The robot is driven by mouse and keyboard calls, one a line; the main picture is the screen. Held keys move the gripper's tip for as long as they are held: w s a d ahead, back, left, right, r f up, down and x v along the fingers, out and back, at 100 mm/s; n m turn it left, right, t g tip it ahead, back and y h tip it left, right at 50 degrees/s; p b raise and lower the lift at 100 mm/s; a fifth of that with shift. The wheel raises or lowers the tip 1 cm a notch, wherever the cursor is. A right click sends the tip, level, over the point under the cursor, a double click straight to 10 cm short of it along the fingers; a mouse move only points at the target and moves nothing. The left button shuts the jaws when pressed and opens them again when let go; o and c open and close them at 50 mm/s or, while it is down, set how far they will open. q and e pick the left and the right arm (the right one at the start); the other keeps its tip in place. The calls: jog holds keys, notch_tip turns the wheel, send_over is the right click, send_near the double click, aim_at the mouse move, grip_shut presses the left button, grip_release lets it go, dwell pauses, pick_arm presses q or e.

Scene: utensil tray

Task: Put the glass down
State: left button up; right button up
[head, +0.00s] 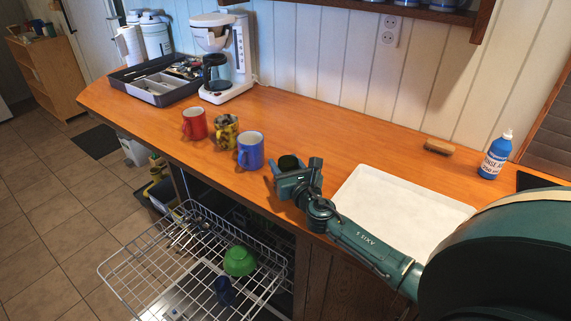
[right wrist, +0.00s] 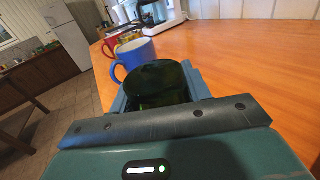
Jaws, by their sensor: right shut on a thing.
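The glass is dark green. In the head view the glass (head: 288,162) sits between the fingers of my right gripper (head: 290,174), at the front part of the wooden counter beside the blue mug. In the right wrist view the glass (right wrist: 157,84) stands between the gripper's fingers (right wrist: 165,92), and its lower part is partly hidden. My right gripper is shut on the glass. I cannot tell whether the glass base touches the counter (head: 330,130). My left gripper is in neither view.
A blue mug (head: 250,150), a patterned yellow mug (head: 226,131) and a red mug (head: 194,124) stand left of the glass. A white tray (head: 400,212) lies to the right. An open dishwasher rack (head: 150,262) is below the counter edge. The counter behind the glass is clear.

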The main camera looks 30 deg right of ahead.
jog(key=shift+f, duration=0.15)
jog(key=o, duration=1.1)
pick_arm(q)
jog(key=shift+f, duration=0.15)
pick_arm(e)
jog(key=s, duration=0.4)
jog(key=s+a+b, duration=0.1)
jog(key=s, duration=0.3)
jog(key=s+b, duration=0.1)
jog(key=s, duration=0.3)
jog(key=shift+a+f, duration=0.15)
jog(key=shift+f, duration=0.1)
jog(key=shift+s+a, duration=0.1)
jog(key=shift+s, duration=0.4)
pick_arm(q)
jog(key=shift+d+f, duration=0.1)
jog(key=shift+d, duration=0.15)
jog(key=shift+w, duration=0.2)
pick_arm(e)
jog(key=shift+s, duration=0.1)
